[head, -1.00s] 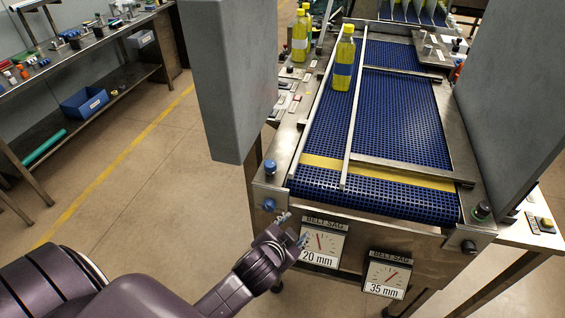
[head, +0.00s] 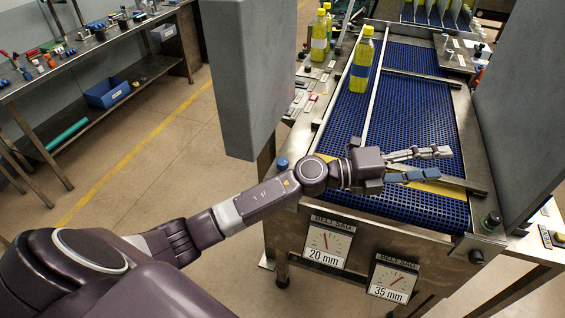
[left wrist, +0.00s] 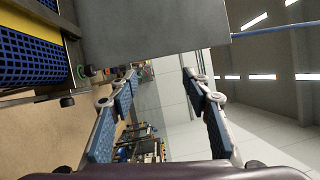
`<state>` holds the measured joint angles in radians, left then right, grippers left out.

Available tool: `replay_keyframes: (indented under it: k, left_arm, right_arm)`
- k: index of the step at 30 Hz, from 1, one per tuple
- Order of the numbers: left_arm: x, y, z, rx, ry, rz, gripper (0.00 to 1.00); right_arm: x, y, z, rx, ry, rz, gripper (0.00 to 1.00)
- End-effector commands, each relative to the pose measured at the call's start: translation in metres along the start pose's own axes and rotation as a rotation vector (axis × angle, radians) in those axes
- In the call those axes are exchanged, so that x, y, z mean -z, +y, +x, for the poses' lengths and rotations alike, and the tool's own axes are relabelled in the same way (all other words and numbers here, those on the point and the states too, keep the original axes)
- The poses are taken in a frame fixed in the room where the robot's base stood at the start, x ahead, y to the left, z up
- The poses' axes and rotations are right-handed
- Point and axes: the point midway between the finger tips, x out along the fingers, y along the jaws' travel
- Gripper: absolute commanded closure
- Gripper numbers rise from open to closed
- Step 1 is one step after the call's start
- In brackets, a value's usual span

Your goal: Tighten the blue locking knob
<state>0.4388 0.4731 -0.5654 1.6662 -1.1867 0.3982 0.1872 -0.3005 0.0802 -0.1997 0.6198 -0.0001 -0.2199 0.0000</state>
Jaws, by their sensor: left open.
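A blue knob (head: 282,163) sits at the near left corner of the conveyor frame, just above my left forearm. A second blue knob below it is not visible now; my forearm crosses that spot. My left gripper (head: 442,163) is open and empty over the near end of the blue belt (head: 350,125), well to the right of the blue knob. In the left wrist view both fingers (left wrist: 161,80) are spread with nothing between them. That view shows no blue knob. My right gripper is not in view.
A yellow bottle (head: 362,60) stands on the belt beside the metal divider rail (head: 374,90). Grey panels flank the conveyor on the left (head: 250,80) and right (head: 520,100). Two dial gauges, 20 mm (head: 327,243) and 35 mm (head: 393,278), hang on the front.

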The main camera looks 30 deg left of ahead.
Motion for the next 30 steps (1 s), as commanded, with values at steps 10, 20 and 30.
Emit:
replay_keyframes:
  k: [10,20,30]
  left_arm:
    - [-0.04,0.108,-0.066,-0.626,0.444,0.396,0.56]
    - [-0.164,0.121,-0.252,-1.365,0.563,0.402,0.56]
    - [-0.192,0.102,-0.322,-1.599,0.554,0.316,0.56]
  right_arm:
    - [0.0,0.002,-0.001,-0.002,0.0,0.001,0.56]
    - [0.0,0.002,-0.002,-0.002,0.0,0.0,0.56]
    - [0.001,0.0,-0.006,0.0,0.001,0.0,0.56]
